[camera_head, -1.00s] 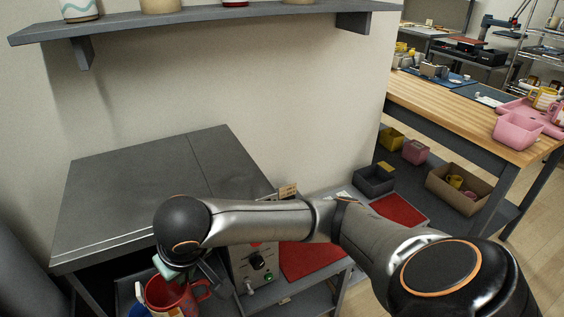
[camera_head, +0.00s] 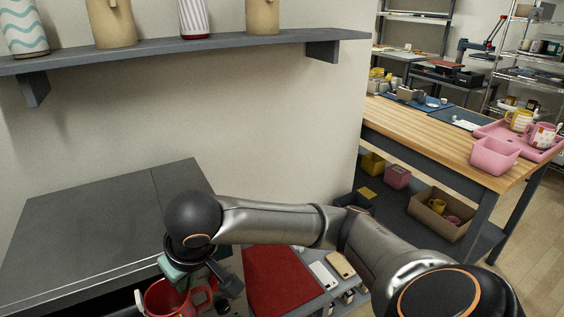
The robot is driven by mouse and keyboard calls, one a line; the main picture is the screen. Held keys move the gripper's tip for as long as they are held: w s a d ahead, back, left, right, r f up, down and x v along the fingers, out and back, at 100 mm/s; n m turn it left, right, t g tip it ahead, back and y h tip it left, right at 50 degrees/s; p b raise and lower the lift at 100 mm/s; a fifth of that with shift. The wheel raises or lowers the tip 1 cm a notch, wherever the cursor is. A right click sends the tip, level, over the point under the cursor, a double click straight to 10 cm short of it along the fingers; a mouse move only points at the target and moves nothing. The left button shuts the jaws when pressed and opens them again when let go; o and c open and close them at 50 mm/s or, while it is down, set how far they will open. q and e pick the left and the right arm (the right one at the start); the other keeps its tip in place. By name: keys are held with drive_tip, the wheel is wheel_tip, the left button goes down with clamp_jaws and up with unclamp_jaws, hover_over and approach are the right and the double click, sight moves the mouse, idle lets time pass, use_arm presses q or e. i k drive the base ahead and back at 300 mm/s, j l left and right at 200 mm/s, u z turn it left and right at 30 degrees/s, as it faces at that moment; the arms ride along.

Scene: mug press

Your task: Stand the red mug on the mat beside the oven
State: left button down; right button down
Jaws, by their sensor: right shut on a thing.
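The red mug (camera_head: 168,301) is at the bottom of the head view, cut off by the lower edge, with its handle on the right. My right gripper (camera_head: 186,279) reaches down to it and is shut on it; the fingers are partly hidden by the wrist. The oven (camera_head: 90,225), a dark grey box, fills the lower left, and the mug is at its front right edge. The red mat (camera_head: 278,280) lies to the right of the oven and the mug, apart from the mug, partly covered by my arm. My left gripper is not in view.
Pale flat items (camera_head: 338,263) lie right of the mat. A wooden table (camera_head: 420,130) with a pink bin (camera_head: 494,154) stands at the right, with a cardboard box (camera_head: 440,218) below it.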

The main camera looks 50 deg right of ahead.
sight(280, 280)
drive_tip(key=k+l, duration=0.1)
drive_tip(key=l, duration=0.55)
drive_tip(key=l+z, duration=0.15)
drive_tip(key=l, duration=0.5)
drive_tip(key=k, duration=0.05)
